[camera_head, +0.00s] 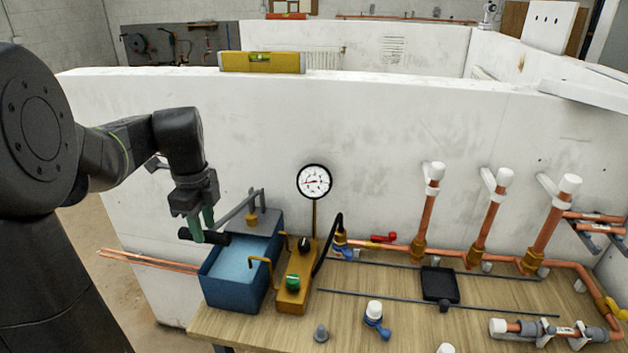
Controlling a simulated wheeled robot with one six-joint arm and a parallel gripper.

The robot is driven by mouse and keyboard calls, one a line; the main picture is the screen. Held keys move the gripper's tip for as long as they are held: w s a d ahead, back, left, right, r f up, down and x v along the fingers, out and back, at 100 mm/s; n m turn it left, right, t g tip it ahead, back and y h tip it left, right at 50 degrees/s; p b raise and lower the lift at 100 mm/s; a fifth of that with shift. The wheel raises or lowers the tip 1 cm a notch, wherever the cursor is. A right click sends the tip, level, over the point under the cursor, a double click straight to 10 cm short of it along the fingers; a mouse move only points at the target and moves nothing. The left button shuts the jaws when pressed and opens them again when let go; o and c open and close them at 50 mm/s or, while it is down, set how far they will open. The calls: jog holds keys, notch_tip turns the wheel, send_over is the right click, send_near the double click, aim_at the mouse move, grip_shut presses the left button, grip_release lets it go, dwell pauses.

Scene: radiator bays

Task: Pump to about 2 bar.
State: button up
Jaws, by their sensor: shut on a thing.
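The test pump has a blue water tank (232,300) and a brass-coloured block (290,298) with a green knob (293,282) and a black knob (304,244). A round white gauge (314,181) stands on a stem above the block. Its red needle points roughly left, but the figures are too small to read. The pump lever (236,212) runs from a pivot at the tank's back to a black grip (214,238) over the tank's left side. My gripper (200,232) points down from above and is shut on this grip. The fingertips partly cover it.
A black hose (324,252) links the pump to copper pipes with white caps (434,170) on the right. A black square tray (440,285), a blue-handled valve (376,320) and thin rods lie on the wooden bench (250,332). A white wall (250,130) stands close behind.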

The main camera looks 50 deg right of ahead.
jog(key=shift+d+f, duration=0.1)
jog(key=shift+d, duration=0.05)
jog(key=shift+f+b, duration=0.7)
jog(key=shift+b, duration=0.2)
jog(key=f+b, duration=0.1)
jog(key=b, duration=0.1)
jog(key=a+f+h+b, duration=0.1)
jog(key=f+b, duration=0.1)
jog(key=f+t+h+b, duration=0.1)
jog(key=b, duration=0.2)
jog(key=shift+s+a+f, duration=0.3)
